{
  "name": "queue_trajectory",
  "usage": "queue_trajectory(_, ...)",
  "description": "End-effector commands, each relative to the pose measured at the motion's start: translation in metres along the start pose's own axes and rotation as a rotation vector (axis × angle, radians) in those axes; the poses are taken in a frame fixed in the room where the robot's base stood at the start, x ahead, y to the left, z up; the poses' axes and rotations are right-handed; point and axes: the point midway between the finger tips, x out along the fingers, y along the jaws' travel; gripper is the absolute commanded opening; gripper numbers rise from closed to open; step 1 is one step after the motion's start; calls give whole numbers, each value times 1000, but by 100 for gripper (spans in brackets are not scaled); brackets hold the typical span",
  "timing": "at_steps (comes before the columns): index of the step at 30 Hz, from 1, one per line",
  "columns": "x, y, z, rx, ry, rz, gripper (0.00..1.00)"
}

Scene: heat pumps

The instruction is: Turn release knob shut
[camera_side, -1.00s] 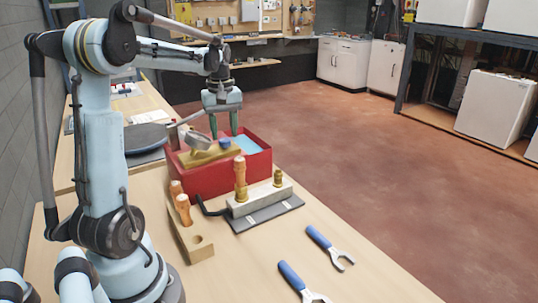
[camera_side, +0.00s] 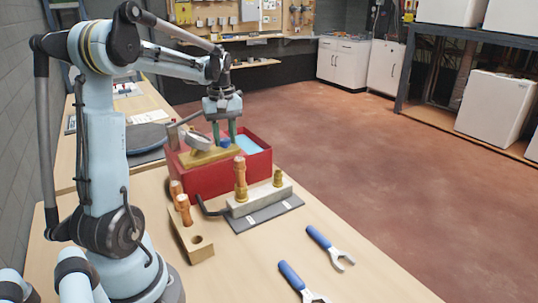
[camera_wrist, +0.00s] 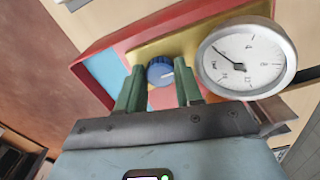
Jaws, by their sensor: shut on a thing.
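The release knob (camera_wrist: 159,71) is blue with a light pointer mark. In the wrist view it sits between the two green fingers of my gripper (camera_wrist: 158,85). In the side view the blue knob (camera_side: 224,143) shows on a brass-coloured block (camera_side: 208,156) at the red box. My gripper (camera_side: 224,136) is above it, fingers pointing down on either side, shut on the knob. A round white-faced gauge (camera_wrist: 248,56) stands beside the knob, and its needle points to the upper left in the wrist view.
The red box (camera_side: 212,180) with light blue inside stands on the wooden bench. In front are a metal block with brass fittings (camera_side: 262,197) on a grey mat, a wooden holder (camera_side: 190,235), and two blue-handled wrenches (camera_side: 322,239) (camera_side: 290,276). The bench's right front is otherwise clear.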

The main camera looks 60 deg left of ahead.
Motion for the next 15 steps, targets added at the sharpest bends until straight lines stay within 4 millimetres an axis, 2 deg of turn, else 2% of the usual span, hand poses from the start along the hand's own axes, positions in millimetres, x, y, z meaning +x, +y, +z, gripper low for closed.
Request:
queue_trajectory(8,0,0,0,99,-1,1,5)
queue_trajectory(15,0,-1,0,292,-1,1,5)
